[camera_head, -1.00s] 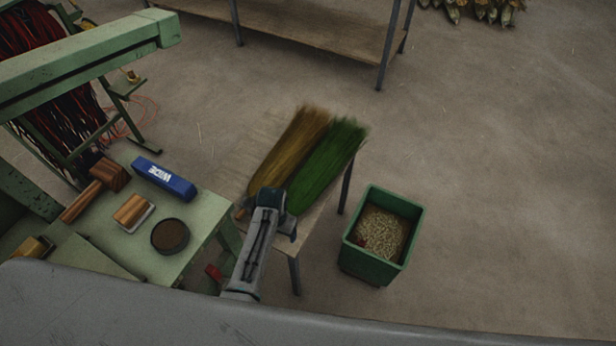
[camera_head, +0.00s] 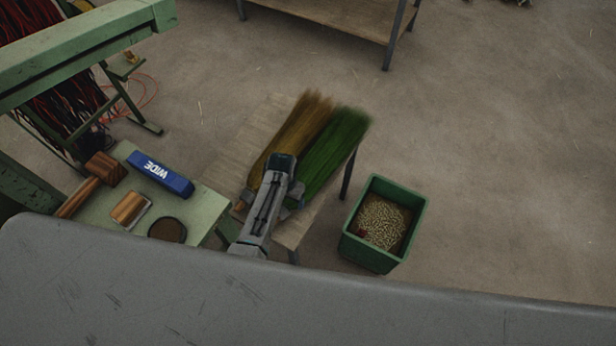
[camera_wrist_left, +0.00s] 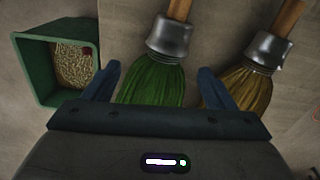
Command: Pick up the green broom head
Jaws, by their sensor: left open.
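The green broom head (camera_head: 334,146) lies on a small wooden table beside a yellow-brown broom head (camera_head: 297,128). In the left wrist view the green broom head (camera_wrist_left: 153,84) has a grey metal collar and a wooden handle stub. My left gripper (camera_head: 268,199) is above the near end of the brooms, its arm hiding part of them. In the wrist view its two dark blue fingers (camera_wrist_left: 157,84) are apart, one on each side of the green bristles, with nothing gripped. The right finger overlaps the edge of the yellow-brown broom head (camera_wrist_left: 246,84). My right gripper is not seen.
A green bin (camera_head: 384,224) of pale pellets stands right of the small table (camera_head: 236,150). At left, a green bench (camera_head: 205,207) holds a mallet (camera_head: 103,168), a blue block (camera_head: 160,174) and a round dish (camera_head: 167,230). Open floor lies to the right.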

